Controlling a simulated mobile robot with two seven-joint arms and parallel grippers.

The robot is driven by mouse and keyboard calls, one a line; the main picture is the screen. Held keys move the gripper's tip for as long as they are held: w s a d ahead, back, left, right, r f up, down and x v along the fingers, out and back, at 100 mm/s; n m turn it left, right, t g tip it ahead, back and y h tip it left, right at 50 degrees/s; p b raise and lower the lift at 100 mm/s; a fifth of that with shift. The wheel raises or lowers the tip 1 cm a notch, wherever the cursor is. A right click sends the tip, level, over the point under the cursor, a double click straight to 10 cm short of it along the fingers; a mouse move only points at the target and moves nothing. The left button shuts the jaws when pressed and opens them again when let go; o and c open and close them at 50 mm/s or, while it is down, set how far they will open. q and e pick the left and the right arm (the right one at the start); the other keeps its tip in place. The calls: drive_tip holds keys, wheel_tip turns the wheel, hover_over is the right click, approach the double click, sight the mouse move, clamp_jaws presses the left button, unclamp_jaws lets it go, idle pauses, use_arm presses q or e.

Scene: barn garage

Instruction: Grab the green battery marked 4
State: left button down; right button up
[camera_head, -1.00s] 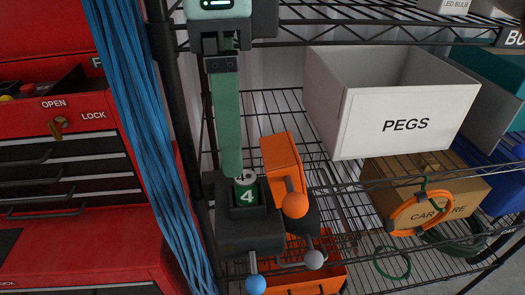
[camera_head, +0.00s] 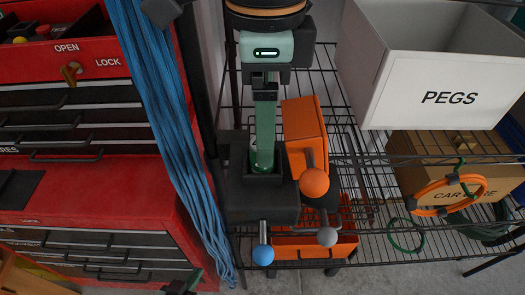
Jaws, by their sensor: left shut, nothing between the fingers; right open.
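The green battery (camera_head: 262,168) sits in the slot of a black holder (camera_head: 262,205) on the wire shelf rack. Its top and its number are mostly hidden now. My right gripper (camera_head: 263,157) comes down from the top, its green fingers over the battery and overlapping it in view. The fingers line up one behind the other, so the gap between them does not show; the gripper is open. My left gripper (camera_head: 186,284) shows only as dark tips at the bottom edge, shut, empty and well away from the battery.
An orange block (camera_head: 303,125) stands close right of the holder. Blue cables (camera_head: 165,125) hang left.

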wheel_tip(320, 180, down, 4)
drive_tip(key=shift+w+a, duration=0.1)
clamp_jaws()
idle(0.6)
